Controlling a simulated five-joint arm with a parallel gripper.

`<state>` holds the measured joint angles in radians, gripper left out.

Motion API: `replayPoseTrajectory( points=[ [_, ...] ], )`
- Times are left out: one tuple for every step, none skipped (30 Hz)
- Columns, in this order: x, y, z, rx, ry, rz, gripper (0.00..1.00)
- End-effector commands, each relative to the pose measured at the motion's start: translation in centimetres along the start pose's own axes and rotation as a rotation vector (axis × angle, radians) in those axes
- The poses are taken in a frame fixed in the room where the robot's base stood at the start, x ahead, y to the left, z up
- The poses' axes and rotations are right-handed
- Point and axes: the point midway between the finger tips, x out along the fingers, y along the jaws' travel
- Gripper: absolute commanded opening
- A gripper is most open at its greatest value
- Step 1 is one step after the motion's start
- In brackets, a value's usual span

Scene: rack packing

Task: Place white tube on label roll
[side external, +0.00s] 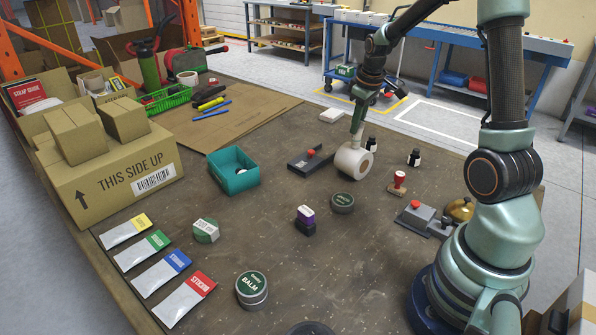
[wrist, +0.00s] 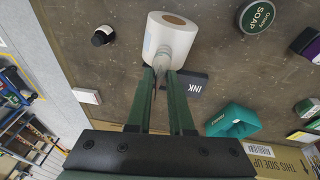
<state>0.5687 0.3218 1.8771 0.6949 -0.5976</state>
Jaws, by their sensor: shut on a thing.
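The white label roll (side external: 348,161) lies on its side on the brown table, right of the middle in the side view. In the wrist view the roll (wrist: 168,40) shows its tan core at the far end. My gripper (side external: 355,136) reaches down from above, its tips just over the roll. In the wrist view my gripper (wrist: 163,70) is shut on a small pale piece, the white tube (wrist: 163,59), at the roll's near edge. The fingers hide most of the tube. I cannot tell whether the tube touches the roll.
A black ink pad (side external: 309,160) lies close left of the roll. A teal bin (side external: 233,172) stands further left.

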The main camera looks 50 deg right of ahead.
Motion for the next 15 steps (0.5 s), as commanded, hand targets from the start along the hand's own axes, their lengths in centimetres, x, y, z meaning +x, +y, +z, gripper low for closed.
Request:
replayPoseTrajectory(
  points=[
    [0.14, -0.01, 0.01, 0.000, 0.001, 0.001, 0.00],
    [0.15, 0.00, 0.00, 0.000, 0.002, 0.001, 0.00],
    [0.13, 0.01, -0.01, 0.000, 0.002, 0.001, 0.00],
    [0.12, 0.01, -0.02, 0.000, 0.002, 0.001, 0.00],
    [0.11, 0.01, -0.01, 0.000, 0.002, 0.001, 0.00],
    [0.10, 0.01, -0.02, 0.000, 0.002, 0.001, 0.00],
    [0.10, 0.01, -0.02, 0.000, 0.002, 0.001, 0.00],
    [0.11, 0.01, -0.01, 0.000, 0.002, 0.001, 0.00],
    [0.18, 0.00, 0.00, 0.000, 0.001, 0.001, 0.00],
    [0.25, -0.01, 0.02, 0.000, 0.001, 0.001, 0.00],
    [0.34, -0.03, 0.04, 0.000, 0.001, 0.001, 0.00],
    [0.40, -0.03, 0.05, 0.000, 0.001, 0.001, 0.23],
    [0.37, -0.03, 0.04, 0.000, 0.001, 0.001, 0.35],
    [0.36, -0.03, 0.04, 0.000, 0.001, 0.001, 0.46],
    [0.36, -0.03, 0.04, 0.000, 0.001, 0.001, 0.50]
  ],
)
